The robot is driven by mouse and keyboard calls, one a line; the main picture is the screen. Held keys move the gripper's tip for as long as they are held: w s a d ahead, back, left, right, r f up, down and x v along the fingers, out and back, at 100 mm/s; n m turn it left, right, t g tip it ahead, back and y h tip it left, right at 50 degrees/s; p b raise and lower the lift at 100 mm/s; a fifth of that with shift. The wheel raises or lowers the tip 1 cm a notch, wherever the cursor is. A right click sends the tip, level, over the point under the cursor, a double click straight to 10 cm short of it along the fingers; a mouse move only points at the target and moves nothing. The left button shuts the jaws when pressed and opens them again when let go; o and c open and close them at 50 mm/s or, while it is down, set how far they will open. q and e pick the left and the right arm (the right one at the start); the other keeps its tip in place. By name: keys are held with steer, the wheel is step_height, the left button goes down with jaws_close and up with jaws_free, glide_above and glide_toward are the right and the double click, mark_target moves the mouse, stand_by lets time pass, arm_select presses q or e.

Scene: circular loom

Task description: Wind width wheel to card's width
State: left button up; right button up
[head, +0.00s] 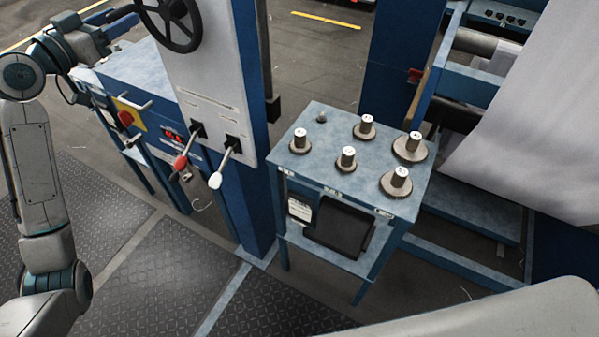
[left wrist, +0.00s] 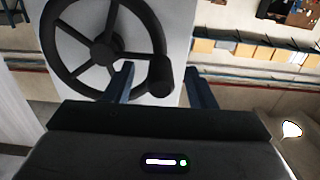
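The black spoked wheel (head: 168,22) is on a pale upright panel, its top cut off in the head view. In the left wrist view the wheel (left wrist: 105,48) shows with a dark handle knob (left wrist: 160,75) at its lower right. My left gripper (head: 122,20) is left of the wheel. In the left wrist view its blue fingers (left wrist: 158,76) are apart, with the knob between them in the picture; I cannot tell whether they touch it. A small white card (head: 300,208) hangs on the weight stand, its print too small to read. My right gripper is out of view.
Two levers, one red-tipped (head: 180,162) and one white-tipped (head: 216,180), stick out below the wheel. A red display (head: 172,136) is on the lower cabinet. The blue stand (head: 325,130) holds several weights. White fabric (head: 545,110) hangs at right. Floor plates lie in front.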

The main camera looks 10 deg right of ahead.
arm_select(q)
steer(key=shift+f, duration=0.1)
steer(key=shift+s+a, duration=0.2)
steer(key=shift+a, duration=0.05)
steer(key=b+v, duration=0.2)
steer(key=v, duration=0.5)
steer(key=shift+s+b, duration=0.2)
steer(key=shift+b, duration=0.1)
stand_by(3.1)
